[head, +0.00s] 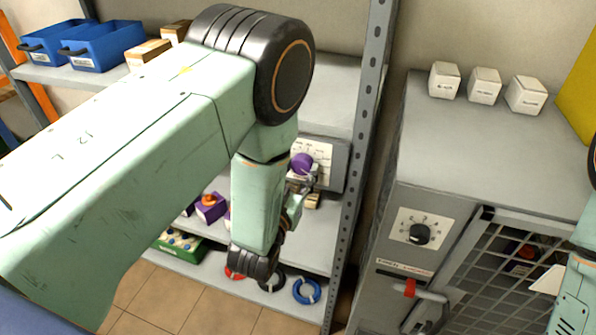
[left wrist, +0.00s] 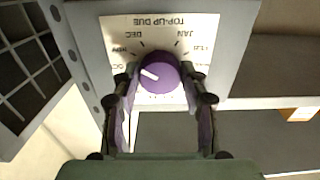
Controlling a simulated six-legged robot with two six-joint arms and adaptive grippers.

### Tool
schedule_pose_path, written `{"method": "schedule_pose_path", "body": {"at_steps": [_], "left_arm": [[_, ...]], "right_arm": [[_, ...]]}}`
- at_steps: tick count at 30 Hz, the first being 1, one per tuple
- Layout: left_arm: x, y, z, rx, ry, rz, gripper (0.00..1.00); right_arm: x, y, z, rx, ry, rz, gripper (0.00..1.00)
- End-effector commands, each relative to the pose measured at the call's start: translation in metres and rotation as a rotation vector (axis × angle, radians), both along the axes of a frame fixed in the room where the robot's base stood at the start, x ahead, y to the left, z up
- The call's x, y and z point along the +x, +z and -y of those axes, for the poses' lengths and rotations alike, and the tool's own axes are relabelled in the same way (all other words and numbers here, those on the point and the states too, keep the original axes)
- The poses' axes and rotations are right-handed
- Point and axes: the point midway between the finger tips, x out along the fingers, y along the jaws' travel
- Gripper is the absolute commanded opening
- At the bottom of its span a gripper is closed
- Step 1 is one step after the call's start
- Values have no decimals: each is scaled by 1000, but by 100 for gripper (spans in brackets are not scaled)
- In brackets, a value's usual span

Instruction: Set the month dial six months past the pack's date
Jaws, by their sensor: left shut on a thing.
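The month dial is a purple knob (head: 302,163) on a white plate fixed to a grey panel at the shelf. In the left wrist view the knob (left wrist: 165,80) shows upside down under the words "TOP-UP DUE", with month names around it, DEC and JAN among them. Its white pointer line aims left and slightly up, near the NOV and OCT side; the exact mark is hard to tell. My left gripper (left wrist: 160,88) is shut on the knob, one finger on each side. My right gripper is out of view. No pack date is readable.
White boxes (head: 484,86) stand on top. The shelf post (head: 367,130) is close to my left arm. Purple boxes (head: 211,208) and coiled cables (head: 307,290) sit lower.

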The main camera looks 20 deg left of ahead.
Motion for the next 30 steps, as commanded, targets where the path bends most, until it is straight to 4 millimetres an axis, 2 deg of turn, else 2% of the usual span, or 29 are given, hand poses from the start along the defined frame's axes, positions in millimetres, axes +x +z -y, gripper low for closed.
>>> {"method": "schedule_pose_path", "body": {"at_steps": [1,7,17,30], "left_arm": [[-1,0,-1,1,4,0,29],[-1,0,-2,1,5,0,12],[-1,1,-1,-59,4,-2,12],[-1,2,-1,-414,5,-16,12]], "right_arm": [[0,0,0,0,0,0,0],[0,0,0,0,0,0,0],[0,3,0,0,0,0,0],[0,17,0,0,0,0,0]]}}
